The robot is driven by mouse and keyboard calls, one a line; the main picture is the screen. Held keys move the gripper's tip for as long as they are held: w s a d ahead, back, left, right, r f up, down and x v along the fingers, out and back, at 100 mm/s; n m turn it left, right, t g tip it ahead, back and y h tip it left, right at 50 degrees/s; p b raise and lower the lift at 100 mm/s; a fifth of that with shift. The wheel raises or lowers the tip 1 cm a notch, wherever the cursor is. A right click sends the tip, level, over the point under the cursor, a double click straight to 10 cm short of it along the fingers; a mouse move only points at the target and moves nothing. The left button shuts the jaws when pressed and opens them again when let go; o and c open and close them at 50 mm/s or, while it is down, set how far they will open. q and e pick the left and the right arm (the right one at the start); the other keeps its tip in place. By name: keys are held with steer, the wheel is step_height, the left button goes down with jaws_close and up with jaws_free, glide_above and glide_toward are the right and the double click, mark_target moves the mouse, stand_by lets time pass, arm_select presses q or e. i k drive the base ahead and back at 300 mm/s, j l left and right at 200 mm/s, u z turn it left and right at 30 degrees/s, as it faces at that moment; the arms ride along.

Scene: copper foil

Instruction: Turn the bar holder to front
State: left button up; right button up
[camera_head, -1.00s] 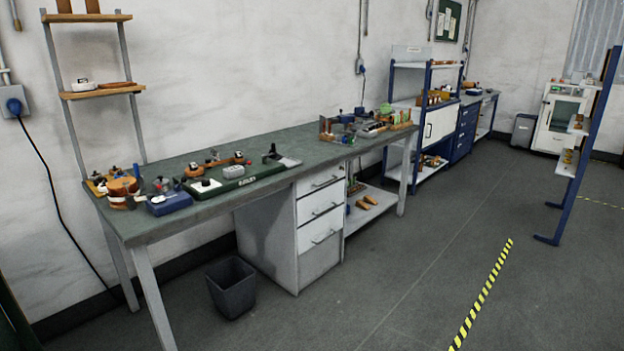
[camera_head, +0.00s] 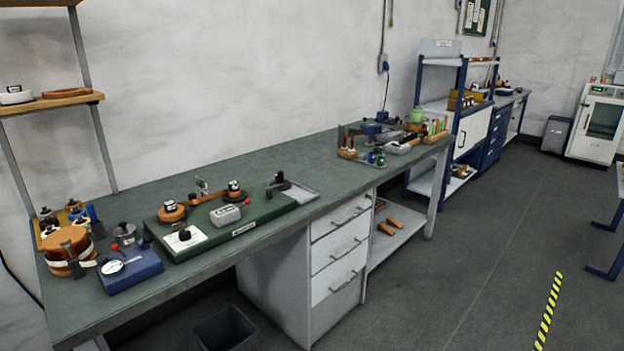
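I cannot single out the bar holder for certain. A long green board (camera_head: 235,222) lies on the workbench (camera_head: 150,318) and carries several small fittings. Among them are a copper-coloured bar piece with round ends (camera_head: 205,201), a grey block (camera_head: 226,215) and a white plate with a black knob (camera_head: 184,238). A dark clamp-like fitting (camera_head: 279,184) stands at the board's right end, by a grey plate. Neither of my grippers shows in the head view.
A blue meter box (camera_head: 131,270) and a copper coil (camera_head: 69,252) stand at the bench's left end. Tools and parts (camera_head: 390,138) crowd its far right end. A dark bin (camera_head: 226,330) stands on the floor below. The bench top behind the board is clear.

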mark_target(377, 150)
steer(key=i+j+z, duration=0.15)
steer(key=i, duration=0.25)
steer(key=i+z, duration=0.2)
steer(key=i, duration=0.2)
steer(key=i+j+z, duration=0.15)
steer(key=i+j, duration=0.1)
steer(key=i, duration=0.1)
